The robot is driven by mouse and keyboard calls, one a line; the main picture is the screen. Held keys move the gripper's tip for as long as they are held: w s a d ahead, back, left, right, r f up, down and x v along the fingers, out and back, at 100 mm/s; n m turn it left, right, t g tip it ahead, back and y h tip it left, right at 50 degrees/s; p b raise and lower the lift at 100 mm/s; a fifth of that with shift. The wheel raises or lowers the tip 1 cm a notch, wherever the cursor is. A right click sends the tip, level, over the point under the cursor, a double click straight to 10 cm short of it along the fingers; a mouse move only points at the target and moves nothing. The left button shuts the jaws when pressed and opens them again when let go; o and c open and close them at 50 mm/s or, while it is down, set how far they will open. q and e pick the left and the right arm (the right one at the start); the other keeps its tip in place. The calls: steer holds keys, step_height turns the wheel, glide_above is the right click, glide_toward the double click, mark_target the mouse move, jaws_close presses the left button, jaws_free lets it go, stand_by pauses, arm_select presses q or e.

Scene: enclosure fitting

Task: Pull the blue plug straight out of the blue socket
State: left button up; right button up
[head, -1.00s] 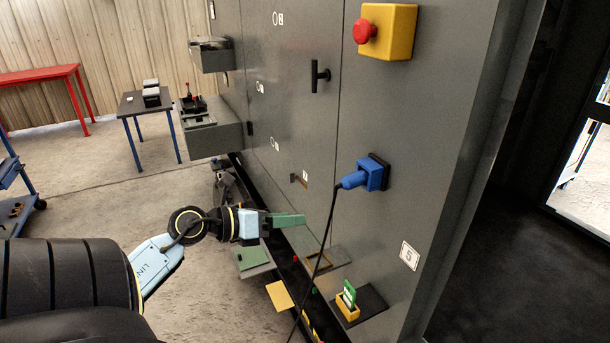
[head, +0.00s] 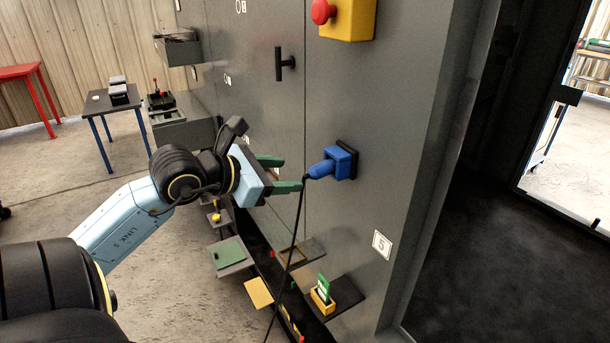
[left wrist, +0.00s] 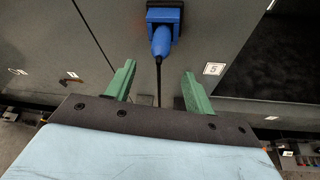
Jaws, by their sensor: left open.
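The blue plug (head: 319,170) sits in the blue socket (head: 341,162) on the grey cabinet front, and a black cable hangs down from the plug. In the left wrist view the plug (left wrist: 161,41) and the socket (left wrist: 164,15) are at the top centre, beyond the fingertips. My left gripper (head: 283,174) is open and empty, just left of the plug in the head view. Its two green fingers also show in the left wrist view (left wrist: 158,72), one either side of the cable's line and short of the plug. My right gripper is not in view.
A yellow box with a red button (head: 345,15) is above the socket. A black door handle (head: 285,64) is up and left. Below are a small shelf holding a yellow holder with a green card (head: 322,291) and a green-topped ledge (head: 229,253). A label 5 (head: 382,245) is lower right.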

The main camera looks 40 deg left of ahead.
mark_target(310, 174)
arm_select(q)
steer(key=shift+x, duration=3.5)
steer(key=c, duration=1.1)
steer(key=shift+s+a, duration=0.25)
steer(key=shift+s, duration=0.7)
steer(key=shift+s+a, duration=0.25)
steer(key=shift+s, duration=0.7)
steer(key=shift+s+a, duration=0.3)
steer(key=shift+s, duration=0.65)
steer(key=shift+r, duration=0.1)
